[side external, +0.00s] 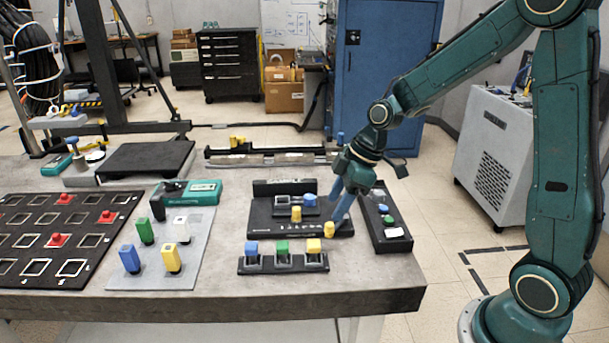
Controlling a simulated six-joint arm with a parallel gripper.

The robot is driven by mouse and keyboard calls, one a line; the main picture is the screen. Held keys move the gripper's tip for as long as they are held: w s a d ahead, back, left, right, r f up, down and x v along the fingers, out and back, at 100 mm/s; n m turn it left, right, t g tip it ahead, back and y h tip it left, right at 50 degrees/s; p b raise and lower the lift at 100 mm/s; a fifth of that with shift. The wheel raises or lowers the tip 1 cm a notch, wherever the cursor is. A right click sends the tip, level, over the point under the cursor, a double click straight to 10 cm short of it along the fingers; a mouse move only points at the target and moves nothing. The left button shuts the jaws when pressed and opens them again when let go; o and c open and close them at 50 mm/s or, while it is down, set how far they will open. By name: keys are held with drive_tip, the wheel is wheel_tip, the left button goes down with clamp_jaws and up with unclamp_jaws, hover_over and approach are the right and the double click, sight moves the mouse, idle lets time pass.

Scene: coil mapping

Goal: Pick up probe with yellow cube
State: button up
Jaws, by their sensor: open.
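My gripper (339,213) has blue fingers and points down over the black stand at the table's right. It is open, with its tips close above or beside a small yellow piece (329,229); I cannot tell whether they touch it. A yellow cube (314,245) sits in the right slot of the black three-slot holder (284,266) in front. I cannot tell which yellow one tops the probe.
Blue and green cubes fill the holder's other slots. A black tray (392,233) with small coloured pieces lies right of the fingers. The grey plate (141,279) also bears green, white and blue blocks. A black grid board (62,249) is far left. The table's front strip is bare.

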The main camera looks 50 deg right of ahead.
sight(315, 243)
drive_tip(key=shift+x, duration=4.35)
drive_tip(key=shift+f, duration=0.1)
drive_tip(key=shift+x, duration=2.45)
drive_tip(key=shift+c, duration=0.2)
drive_tip(key=c, duration=1.1)
